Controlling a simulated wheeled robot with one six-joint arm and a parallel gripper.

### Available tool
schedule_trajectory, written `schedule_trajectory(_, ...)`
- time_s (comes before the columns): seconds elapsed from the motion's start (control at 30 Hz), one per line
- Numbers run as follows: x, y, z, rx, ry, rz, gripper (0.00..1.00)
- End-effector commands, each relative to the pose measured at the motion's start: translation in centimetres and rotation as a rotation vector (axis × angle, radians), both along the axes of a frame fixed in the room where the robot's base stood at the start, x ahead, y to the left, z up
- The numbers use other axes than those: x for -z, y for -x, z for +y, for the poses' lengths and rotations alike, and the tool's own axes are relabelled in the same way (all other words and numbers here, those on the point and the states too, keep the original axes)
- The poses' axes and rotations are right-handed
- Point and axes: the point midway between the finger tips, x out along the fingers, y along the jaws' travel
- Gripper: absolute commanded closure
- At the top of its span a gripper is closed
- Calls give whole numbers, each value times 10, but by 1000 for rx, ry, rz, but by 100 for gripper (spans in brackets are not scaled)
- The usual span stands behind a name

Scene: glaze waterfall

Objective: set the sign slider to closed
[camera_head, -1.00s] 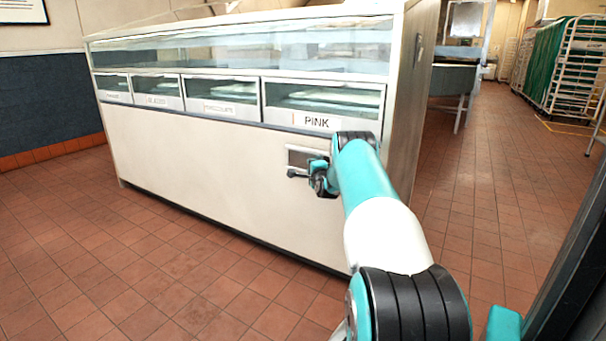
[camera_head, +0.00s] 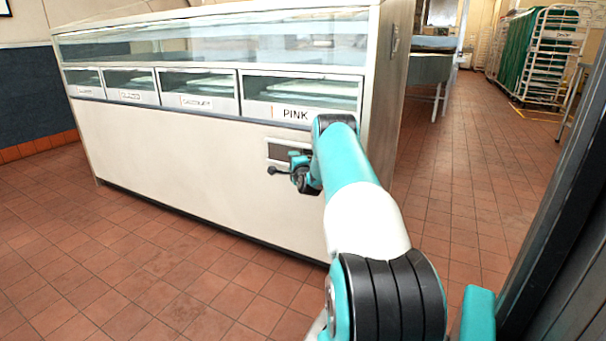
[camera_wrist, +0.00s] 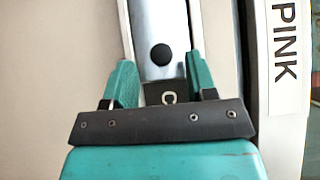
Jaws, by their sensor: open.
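The sign slider is a metal-framed plate (camera_head: 273,151) on the cabinet front below the PINK label, partly hidden by my arm in the head view. In the wrist view it is a bright metal strip (camera_wrist: 150,20) with a round black knob (camera_wrist: 160,54) and a dark patch bearing the letter C; the rest of the word is hidden by my gripper. My gripper (camera_wrist: 160,68) is open, one teal finger on each side of the strip. The knob lies between the fingertips; I cannot tell whether they touch it. My gripper also shows in front of the plate in the head view (camera_head: 285,170).
The long white cabinet (camera_head: 170,150) has a glass top and a row of labelled bins; the PINK bin (camera_head: 300,95) is at the right. Open tiled floor lies left and right. A rack with green covers (camera_head: 520,55) stands far right. A dark panel (camera_head: 545,220) edges the right.

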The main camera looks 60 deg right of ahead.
Motion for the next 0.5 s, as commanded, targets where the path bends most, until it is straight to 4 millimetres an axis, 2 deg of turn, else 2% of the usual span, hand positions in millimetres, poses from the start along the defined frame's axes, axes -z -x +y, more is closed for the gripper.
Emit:
schedule_trajectory(0.27, -2, 52, 42, 6, -7, -1, 48)
schedule_trajectory(0.5, 2, 84, 71, 2, -6, -1, 48)
